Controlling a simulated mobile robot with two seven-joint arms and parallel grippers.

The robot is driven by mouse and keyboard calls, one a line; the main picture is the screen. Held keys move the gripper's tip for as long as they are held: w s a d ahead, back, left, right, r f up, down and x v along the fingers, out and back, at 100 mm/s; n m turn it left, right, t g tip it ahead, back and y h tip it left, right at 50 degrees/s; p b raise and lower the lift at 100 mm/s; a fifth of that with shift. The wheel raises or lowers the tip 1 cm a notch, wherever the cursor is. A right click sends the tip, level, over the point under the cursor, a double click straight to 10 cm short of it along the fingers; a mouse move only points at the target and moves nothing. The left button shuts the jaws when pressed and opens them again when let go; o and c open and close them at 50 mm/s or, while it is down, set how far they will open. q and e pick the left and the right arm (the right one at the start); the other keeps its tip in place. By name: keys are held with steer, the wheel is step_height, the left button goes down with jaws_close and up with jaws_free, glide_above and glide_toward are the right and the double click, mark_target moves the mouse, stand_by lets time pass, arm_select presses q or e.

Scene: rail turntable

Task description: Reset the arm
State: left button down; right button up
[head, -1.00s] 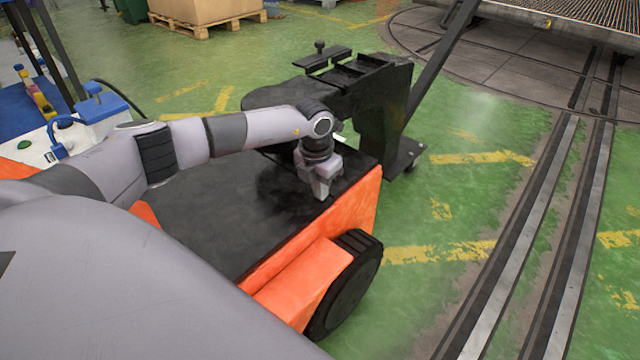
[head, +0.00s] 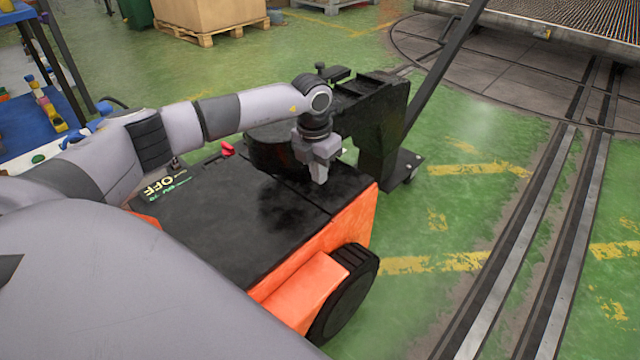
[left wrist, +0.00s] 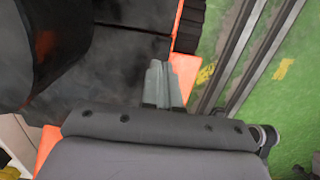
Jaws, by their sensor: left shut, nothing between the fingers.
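My right gripper is in neither view.
A black stand (head: 375,115) is behind the left gripper. A blue shelf (head: 45,120) with small items is at the left. Rails (head: 545,200) lead to the turntable (head: 490,60). Green floor lies between. A pallet with a box (head: 210,20) is at the back.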

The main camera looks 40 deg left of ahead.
arm_select(q)
steer(key=shift+r, duration=1.45)
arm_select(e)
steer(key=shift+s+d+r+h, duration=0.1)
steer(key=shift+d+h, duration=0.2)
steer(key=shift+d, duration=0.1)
